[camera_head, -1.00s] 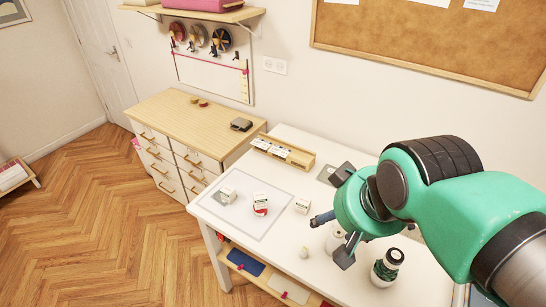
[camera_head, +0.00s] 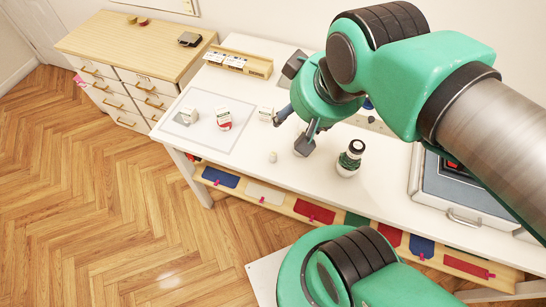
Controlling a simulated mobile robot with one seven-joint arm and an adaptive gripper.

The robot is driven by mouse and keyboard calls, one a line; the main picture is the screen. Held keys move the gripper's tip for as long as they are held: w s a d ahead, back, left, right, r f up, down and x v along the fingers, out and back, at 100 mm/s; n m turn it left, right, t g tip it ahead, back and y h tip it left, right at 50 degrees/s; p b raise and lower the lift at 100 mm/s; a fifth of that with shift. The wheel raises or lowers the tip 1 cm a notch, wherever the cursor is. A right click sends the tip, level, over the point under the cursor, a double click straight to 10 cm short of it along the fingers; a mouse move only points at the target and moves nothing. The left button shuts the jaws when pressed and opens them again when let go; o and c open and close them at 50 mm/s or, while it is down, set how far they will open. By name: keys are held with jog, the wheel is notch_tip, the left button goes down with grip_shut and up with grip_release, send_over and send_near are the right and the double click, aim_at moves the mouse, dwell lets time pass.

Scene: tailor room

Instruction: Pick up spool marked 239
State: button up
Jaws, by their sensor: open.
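Several small spools with white labels stand on the white table; the numbers are too small to read. A grey-and-white one (camera_head: 186,115) and a red one (camera_head: 223,119) are on the pale mat (camera_head: 205,138), and a white one (camera_head: 265,114) is at its right edge. A small pale item (camera_head: 272,157) lies near the front. A dark green spool (camera_head: 349,159) with a white label and black top stands further right. My gripper (camera_head: 291,131) is open over the table, between the white spool and the green one. My arm hides part of the table behind it.
A wooden rack (camera_head: 238,62) with white-labelled pieces stands at the back. A wooden drawer cabinet (camera_head: 125,55) is at left. A grey case (camera_head: 455,187) sits at right on the table. Coloured cloths (camera_head: 315,211) lie on the shelf below the front edge.

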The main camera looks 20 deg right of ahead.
jog(key=shift+w, duration=0.1)
jog(key=shift+c, duration=0.4)
jog(key=m+g+p, duration=0.1)
jog(key=m+g, duration=0.4)
jog(key=m, duration=0.2)
send_over(273, 157)
jog(key=w, duration=0.1)
notch_tip(273, 157, down, 24)
jog(key=shift+w+d+f+g, duration=0.2)
jog(key=shift+d+f+g, duration=0.1)
jog(key=shift+d+f, duration=0.1)
jog(key=shift+f, duration=0.15)
jog(key=shift+f+b, duration=0.55)
jog(key=shift+f, duration=3.6)
